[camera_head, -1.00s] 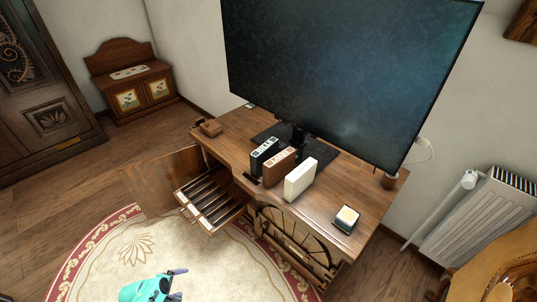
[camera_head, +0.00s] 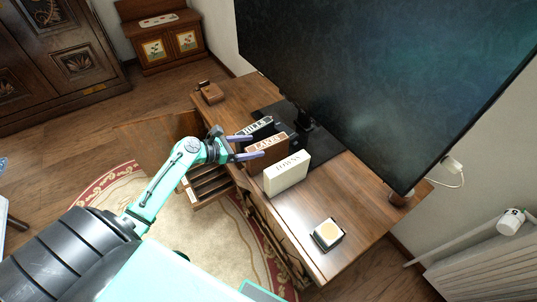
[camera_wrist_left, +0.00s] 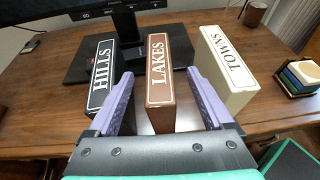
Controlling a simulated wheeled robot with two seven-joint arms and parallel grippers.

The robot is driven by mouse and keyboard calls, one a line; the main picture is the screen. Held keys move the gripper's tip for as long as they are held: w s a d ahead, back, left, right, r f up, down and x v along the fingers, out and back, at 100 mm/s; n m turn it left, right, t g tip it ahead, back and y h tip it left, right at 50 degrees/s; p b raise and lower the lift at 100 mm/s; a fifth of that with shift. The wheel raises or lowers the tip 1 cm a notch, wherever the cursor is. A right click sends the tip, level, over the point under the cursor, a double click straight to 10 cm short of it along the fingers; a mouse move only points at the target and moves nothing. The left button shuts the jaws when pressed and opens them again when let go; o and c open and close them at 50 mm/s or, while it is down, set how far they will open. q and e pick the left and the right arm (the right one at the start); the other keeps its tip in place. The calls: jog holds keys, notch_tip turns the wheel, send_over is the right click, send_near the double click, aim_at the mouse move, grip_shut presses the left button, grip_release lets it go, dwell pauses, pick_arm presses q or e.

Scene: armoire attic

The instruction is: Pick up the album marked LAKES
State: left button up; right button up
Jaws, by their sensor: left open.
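The brown album marked LAKES (camera_head: 265,150) stands upright on the wooden desk, between the dark HILLS album (camera_head: 256,127) and the white TOWNS album (camera_head: 287,174). In the left wrist view the LAKES album (camera_wrist_left: 169,80) is in the middle with its label facing me. My left gripper (camera_head: 250,147) is at the desk's front edge, open, with purple fingers. In the wrist view the fingers (camera_wrist_left: 158,97) lie on either side of the LAKES album's near end, between it and its neighbours. Whether they touch it I cannot tell. My right gripper is not in view.
A large monitor (camera_head: 385,75) stands behind the albums on a dark base. A stack of coasters (camera_head: 328,234) is on the desk's right part and a small wooden box (camera_head: 211,93) at its left end. An open drawer (camera_head: 208,183) juts out below my left gripper.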

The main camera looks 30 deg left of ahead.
aim_at(267, 143)
pick_arm(q)
jog(key=x, duration=0.7)
jog(key=shift+w+r+b, duration=0.1)
jog(key=shift+w+b, duration=0.2)
jog(key=shift+s, duration=0.15)
jog(key=shift+s+r, duration=0.1)
jog(key=c, duration=0.5)
grip_shut()
